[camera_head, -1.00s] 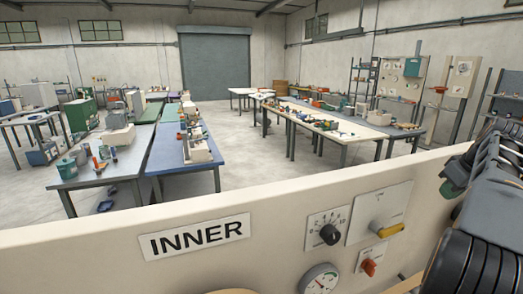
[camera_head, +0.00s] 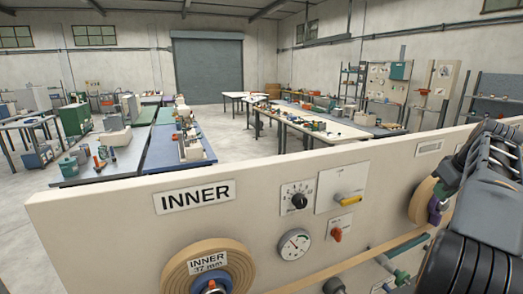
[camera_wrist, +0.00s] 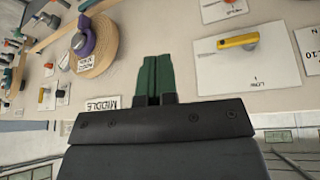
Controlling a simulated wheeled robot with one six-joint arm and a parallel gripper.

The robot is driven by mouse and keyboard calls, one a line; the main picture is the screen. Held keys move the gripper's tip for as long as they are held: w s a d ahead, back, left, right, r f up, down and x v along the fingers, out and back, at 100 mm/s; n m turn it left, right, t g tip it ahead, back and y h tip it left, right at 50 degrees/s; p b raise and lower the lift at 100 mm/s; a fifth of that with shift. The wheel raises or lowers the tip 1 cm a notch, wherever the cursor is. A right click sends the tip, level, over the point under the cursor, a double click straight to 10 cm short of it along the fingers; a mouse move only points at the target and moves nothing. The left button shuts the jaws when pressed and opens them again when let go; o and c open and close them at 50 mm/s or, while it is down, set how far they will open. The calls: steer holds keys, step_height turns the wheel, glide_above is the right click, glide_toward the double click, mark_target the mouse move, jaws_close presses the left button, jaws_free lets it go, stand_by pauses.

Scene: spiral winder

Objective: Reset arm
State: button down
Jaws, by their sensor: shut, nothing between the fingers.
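My gripper (camera_wrist: 153,78) has green fingers that lie side by side and closed, with nothing between them. In the wrist view it is in front of the cream machine panel, between a tan roll (camera_wrist: 103,50) with a purple hub clamp (camera_wrist: 84,40) and a yellow-handled switch (camera_wrist: 238,41). In the head view, my dark arm fills the right edge and my fingertips cannot be made out. The cream panel (camera_head: 120,232) spans the foreground there, with an "INNER" label (camera_head: 194,196).
A tan roll (camera_head: 180,275) marked "INNER 37 mm" sits low on the panel. A dial knob (camera_head: 298,200), a gauge (camera_head: 293,244) and a red switch (camera_head: 337,234) are nearby. A tan strip (camera_head: 345,268) runs toward the right roll (camera_head: 424,200). Tables stand beyond the panel.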

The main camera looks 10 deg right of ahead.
step_height(320, 180, down, 6)
steer(key=m+g, duration=0.1)
steer(key=m, duration=0.3)
steer(key=w+a+f+m, duration=0.1)
steer(key=a+f, duration=0.2)
steer(key=a, duration=0.4)
steer(key=w+a+f, duration=0.1)
steer(key=a+f, duration=0.2)
steer(key=a, duration=0.4)
steer(key=s+a+f+n, duration=0.2)
steer(key=s+a, duration=0.1)
steer(key=a, duration=0.5)
steer(key=s+a+f+n+b, duration=0.1)
steer(key=s+a+f+n, duration=0.1)
steer(key=a, duration=0.7)
steer(key=s+a+f+n+y+b, duration=0.1)
steer(key=s+a+f+n, duration=0.1)
steer(key=a, duration=0.7)
steer(key=shift+s+a+f+t, duration=0.25)
steer(key=shift+s+f+t, duration=0.15)
steer(key=shift+s, duration=0.4)
